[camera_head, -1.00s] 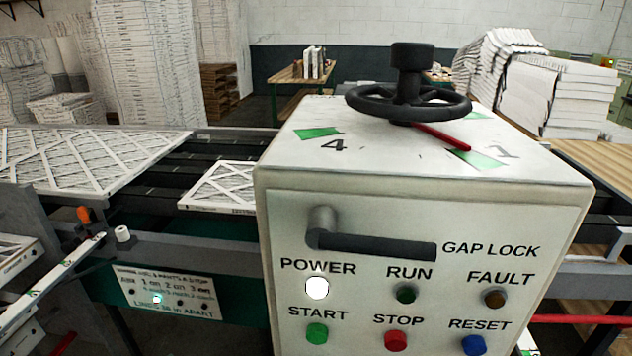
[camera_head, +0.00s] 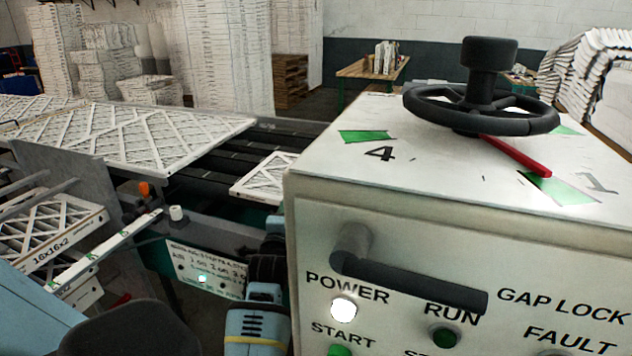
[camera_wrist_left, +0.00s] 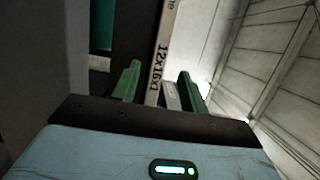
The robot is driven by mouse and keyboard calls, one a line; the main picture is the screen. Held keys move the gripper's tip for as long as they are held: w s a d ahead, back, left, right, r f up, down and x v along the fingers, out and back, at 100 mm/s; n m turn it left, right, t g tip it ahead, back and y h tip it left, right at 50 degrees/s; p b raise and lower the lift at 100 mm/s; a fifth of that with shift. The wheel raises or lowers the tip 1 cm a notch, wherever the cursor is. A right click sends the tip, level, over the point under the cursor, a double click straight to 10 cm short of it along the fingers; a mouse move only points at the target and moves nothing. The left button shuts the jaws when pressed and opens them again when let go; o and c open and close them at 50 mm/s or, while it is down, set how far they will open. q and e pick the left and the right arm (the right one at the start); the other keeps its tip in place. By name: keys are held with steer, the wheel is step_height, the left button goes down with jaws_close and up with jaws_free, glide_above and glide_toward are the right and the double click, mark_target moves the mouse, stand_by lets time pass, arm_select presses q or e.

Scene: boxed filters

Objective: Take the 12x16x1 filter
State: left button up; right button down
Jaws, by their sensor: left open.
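In the left wrist view, a pale strip printed "12x16x1" (camera_wrist_left: 167,38), apparently a filter's edge, runs between and past the green fingers of my left gripper (camera_wrist_left: 160,82). The fingers are apart, one on each side of the strip; I cannot tell whether either touches it. In the head view my left arm reaches up beside the white control cabinet, and its fingertips cannot be made out. A small white filter (camera_head: 262,180) lies on the conveyor, partly hidden by the cabinet; its label is not readable there. My right gripper is not in view.
The control cabinet (camera_head: 400,225) with a black handwheel (camera_head: 481,108) blocks the right side. Large filters (camera_head: 150,135) lie on the conveyor. A "16x16x2" filter (camera_head: 65,245) sits in a rack at lower left. A sign plate (camera_head: 205,268) hangs at the conveyor's front.

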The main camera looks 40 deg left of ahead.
arm_select(q)
steer(key=shift+d+x, duration=0.1)
steer(key=shift+x, duration=1.65)
steer(key=shift+d+x, duration=0.15)
steer(key=shift+x, duration=1.55)
steer(key=shift+w, duration=0.15)
steer(key=shift+c, duration=0.4)
jaws_close()
